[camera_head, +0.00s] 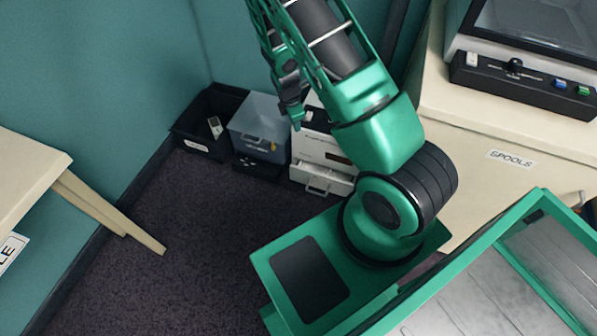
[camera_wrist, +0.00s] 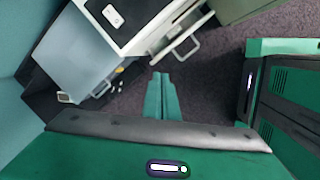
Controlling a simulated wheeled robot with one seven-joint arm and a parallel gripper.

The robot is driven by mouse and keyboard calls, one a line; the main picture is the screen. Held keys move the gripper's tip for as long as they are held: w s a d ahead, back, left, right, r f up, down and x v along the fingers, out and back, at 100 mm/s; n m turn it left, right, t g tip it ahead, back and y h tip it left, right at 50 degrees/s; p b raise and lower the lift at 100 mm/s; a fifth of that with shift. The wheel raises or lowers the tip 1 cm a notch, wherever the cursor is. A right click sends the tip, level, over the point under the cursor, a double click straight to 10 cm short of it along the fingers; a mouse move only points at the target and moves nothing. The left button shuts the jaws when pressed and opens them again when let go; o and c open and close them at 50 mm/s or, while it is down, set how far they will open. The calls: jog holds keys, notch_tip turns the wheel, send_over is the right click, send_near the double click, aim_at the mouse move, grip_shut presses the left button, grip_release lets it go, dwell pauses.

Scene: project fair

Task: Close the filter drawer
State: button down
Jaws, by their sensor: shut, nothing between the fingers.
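The filter drawer (camera_head: 325,178) is a white drawer low in the front of a white unit (camera_head: 322,147) on the floor by the back wall. It stands partly pulled out, with a grey handle on its front. In the wrist view the drawer (camera_wrist: 183,27) is at the top centre, with its handle (camera_wrist: 188,47) toward me. My gripper (camera_head: 293,121) is above the unit's left side in the head view. In the wrist view my gripper (camera_wrist: 162,78) is shut and empty, its fingertips just below the drawer in the picture. I cannot tell whether they touch it.
A grey-blue box (camera_head: 258,118) stands close left of the unit, with a dark tray under it. A black bin (camera_head: 186,135) is farther left. The beige spools cabinet (camera_head: 480,165) is on the right. A table leg (camera_head: 125,222) stands at left. The dark carpet (camera_head: 200,240) before the drawer is clear.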

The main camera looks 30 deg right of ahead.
jog(key=s+a+f+n+t, duration=0.15)
jog(key=f+n, duration=0.35)
jog(key=f, duration=0.7)
jog(key=s+a+f+n+g, duration=0.15)
jog(key=f+n, duration=0.35)
jog(key=f, duration=0.7)
jog(key=w+d+f+t, duration=0.1)
jog(key=w+d+f, duration=0.2)
jog(key=f, duration=0.6)
jog(key=shift+w+d, duration=0.4)
jog(key=shift+d, duration=0.45)
jog(key=shift+r, duration=0.1)
